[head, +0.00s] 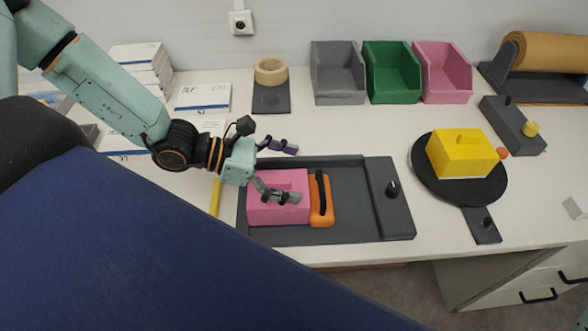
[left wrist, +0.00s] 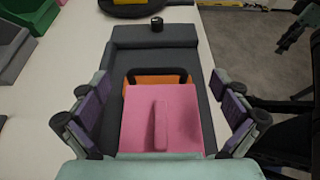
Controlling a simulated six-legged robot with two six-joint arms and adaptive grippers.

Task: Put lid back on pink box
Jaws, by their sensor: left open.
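A pink box (head: 265,212) sits at the left end of a dark grey tray (head: 345,237). Its pink top, a lid with a raised ridge handle, shows in the left wrist view (left wrist: 140,125). I cannot tell whether the lid is fully seated. My left gripper (head: 283,171) is open above the box, one finger over its near side and one beyond its far side. In the left wrist view the fingers stand wide on both sides of the pink top, apparently clear of it.
An orange block with a black handle (head: 326,211) stands right beside the pink box in the tray. A yellow box (head: 459,160) sits on a black round plate (head: 425,183). Grey, green and pink bins (head: 443,82) line the back. The table front edge is close.

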